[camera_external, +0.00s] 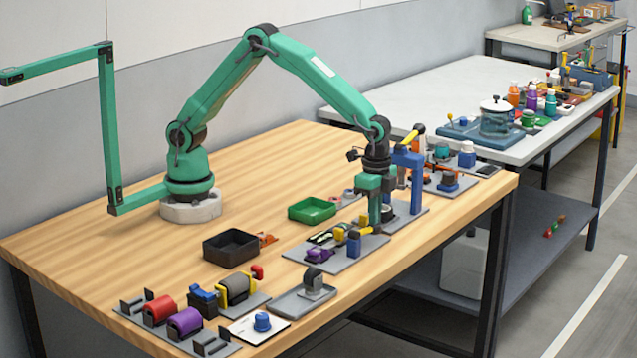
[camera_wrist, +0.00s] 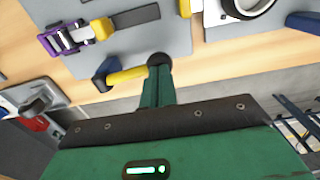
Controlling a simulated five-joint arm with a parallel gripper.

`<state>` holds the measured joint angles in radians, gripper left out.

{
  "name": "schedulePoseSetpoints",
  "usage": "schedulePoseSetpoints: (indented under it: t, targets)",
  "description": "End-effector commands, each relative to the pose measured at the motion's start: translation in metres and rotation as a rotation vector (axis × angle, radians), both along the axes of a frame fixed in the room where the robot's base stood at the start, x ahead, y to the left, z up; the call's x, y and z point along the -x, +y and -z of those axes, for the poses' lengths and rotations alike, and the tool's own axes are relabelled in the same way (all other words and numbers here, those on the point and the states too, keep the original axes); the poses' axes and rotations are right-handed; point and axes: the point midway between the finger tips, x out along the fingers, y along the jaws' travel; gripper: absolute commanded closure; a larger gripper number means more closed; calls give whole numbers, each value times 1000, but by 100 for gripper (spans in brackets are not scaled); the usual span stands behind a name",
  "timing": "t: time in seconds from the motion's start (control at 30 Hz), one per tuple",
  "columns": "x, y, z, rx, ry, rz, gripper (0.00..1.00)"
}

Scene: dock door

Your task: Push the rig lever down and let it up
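A yellow lever arm (camera_wrist: 127,75) runs from a small blue post (camera_wrist: 104,76) on a grey plate in the wrist view. Its right end meets a round black part at the tip of my gripper (camera_wrist: 160,66); whether that part is a knob or fingertip is unclear. In the external view the blue post (camera_external: 354,244) stands just left of and below my gripper (camera_external: 375,224), which points down. My fingers look closed together, with nothing seen between them. Contact with the lever cannot be told. A taller blue frame (camera_external: 408,162) with another yellow lever (camera_external: 415,131) stands right of my gripper.
A purple part (camera_wrist: 62,38) lies on the same grey plate. A green tray (camera_external: 312,210) and a black tray (camera_external: 231,248) sit left of my gripper. The table's middle is mostly clear.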

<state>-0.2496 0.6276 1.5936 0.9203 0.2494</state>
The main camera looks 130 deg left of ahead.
Motion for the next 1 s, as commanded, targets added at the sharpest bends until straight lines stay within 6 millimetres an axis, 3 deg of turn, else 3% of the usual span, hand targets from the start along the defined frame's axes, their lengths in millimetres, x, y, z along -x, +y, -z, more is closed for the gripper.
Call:
schedulePoseSetpoints:
  t: [1.0]
  targets:
    - [0, -1, 7, 0, 1, 0, 100]
